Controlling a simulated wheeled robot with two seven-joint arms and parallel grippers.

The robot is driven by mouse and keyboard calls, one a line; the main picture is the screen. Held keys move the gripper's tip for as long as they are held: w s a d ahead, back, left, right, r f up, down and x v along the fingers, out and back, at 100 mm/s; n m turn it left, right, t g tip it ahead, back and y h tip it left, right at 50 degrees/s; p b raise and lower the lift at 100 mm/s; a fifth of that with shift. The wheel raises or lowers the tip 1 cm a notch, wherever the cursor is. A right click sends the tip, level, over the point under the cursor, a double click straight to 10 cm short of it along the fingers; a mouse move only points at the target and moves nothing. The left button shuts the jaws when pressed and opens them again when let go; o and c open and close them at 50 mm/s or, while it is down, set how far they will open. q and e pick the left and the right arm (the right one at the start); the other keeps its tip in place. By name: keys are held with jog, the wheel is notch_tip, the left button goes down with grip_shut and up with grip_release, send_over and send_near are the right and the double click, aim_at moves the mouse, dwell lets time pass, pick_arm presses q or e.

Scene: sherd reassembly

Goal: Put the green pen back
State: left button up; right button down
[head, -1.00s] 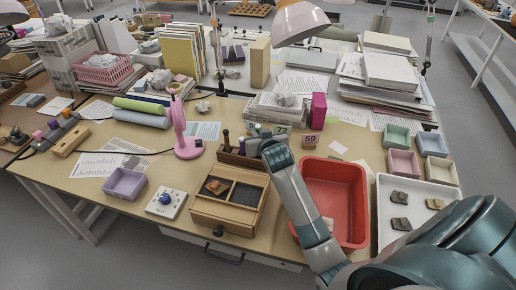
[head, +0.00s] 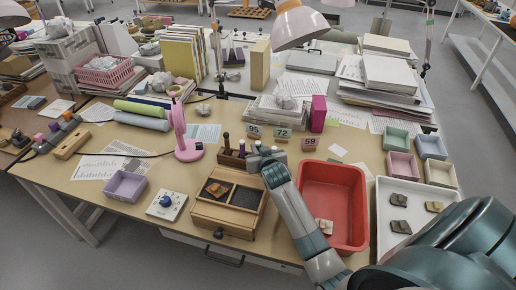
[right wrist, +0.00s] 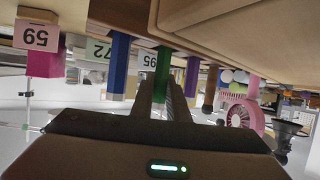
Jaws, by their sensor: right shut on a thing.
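My right gripper (head: 262,151) is at the right end of the wooden pen rack (head: 231,160), behind the divided wooden box. In the right wrist view, its fingers (right wrist: 167,92) are shut on the green pen (right wrist: 163,66). That view is upside down, and the pen runs toward the rack, in line with the blue pen (right wrist: 118,66) and the purple pen (right wrist: 192,74). A brown pen (right wrist: 210,88) stands past the purple one. I cannot tell whether the green pen's end is seated in the rack. In the head view my gripper hides it. My left gripper is not in view.
The divided wooden box (head: 229,205) lies in front of the rack. A red tray (head: 335,172) is to the right. Number cards (head: 283,133) stand behind my gripper. A pink fan (head: 184,135) stands to the left. A white tray (head: 407,238) with sherds is at far right.

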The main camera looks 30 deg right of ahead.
jog(key=shift+f, duration=0.5)
jog(key=c, duration=1.7)
grip_release()
jog(key=shift+r, duration=0.6)
jog(key=shift+s+a, duration=0.1)
jog(key=shift+s, duration=0.15)
jog(key=b+v, duration=0.1)
jog(key=v, duration=1)
jog(key=shift+s+a, duration=0.1)
jog(key=shift+s, duration=0.1)
